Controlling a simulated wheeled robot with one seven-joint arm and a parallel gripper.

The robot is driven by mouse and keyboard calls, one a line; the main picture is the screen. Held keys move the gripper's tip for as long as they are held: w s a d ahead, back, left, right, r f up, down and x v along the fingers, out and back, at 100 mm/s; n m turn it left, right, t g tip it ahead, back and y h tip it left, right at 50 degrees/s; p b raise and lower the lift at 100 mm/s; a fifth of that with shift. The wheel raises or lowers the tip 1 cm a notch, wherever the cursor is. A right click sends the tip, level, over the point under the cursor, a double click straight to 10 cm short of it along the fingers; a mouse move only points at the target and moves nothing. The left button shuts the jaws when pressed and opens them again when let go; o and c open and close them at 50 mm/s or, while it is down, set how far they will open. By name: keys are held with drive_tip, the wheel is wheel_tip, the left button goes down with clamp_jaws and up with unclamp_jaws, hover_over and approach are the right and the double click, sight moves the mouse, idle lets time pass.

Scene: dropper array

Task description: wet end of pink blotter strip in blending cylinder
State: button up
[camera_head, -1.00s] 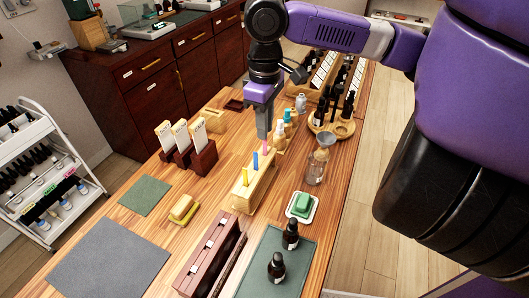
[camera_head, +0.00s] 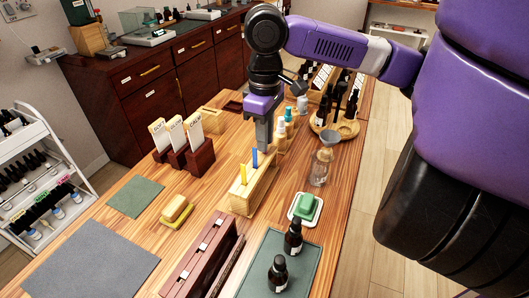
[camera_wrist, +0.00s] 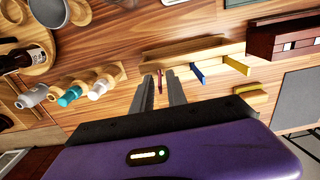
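The pink blotter strip (camera_wrist: 159,80) stands at one end of the wooden strip holder (camera_wrist: 195,54), which also shows in the head view (camera_head: 243,203). Blue (camera_head: 255,158) and yellow (camera_head: 242,174) strips stand beside it in the holder. My gripper (camera_head: 264,146) is low over the pink end. In the wrist view my gripper (camera_wrist: 160,82) is open, with the pink strip between its fingers and gaps on both sides. The fingers hide the pink strip in the head view. A clear glass vessel (camera_head: 318,173) with a grey funnel (camera_head: 329,140), perhaps the blending cylinder, stands right of the holder.
Small capped bottles in a wooden rack (camera_wrist: 85,90) stand close to my gripper. A round wooden stand (camera_head: 346,129) with dark bottles is behind the funnel. A green block in a white dish (camera_head: 316,218) and dark bottles on a green mat (camera_head: 255,283) are at the front.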

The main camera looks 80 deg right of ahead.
clamp_jaws()
drive_tip(key=shift+r+p, duration=0.75)
drive_tip(key=shift+p, duration=0.05)
wheel_tip(320, 180, up, 7)
drive_tip(key=p, duration=0.6)
drive_tip(key=shift+r+p, duration=0.15)
drive_tip(key=shift+p, duration=0.2)
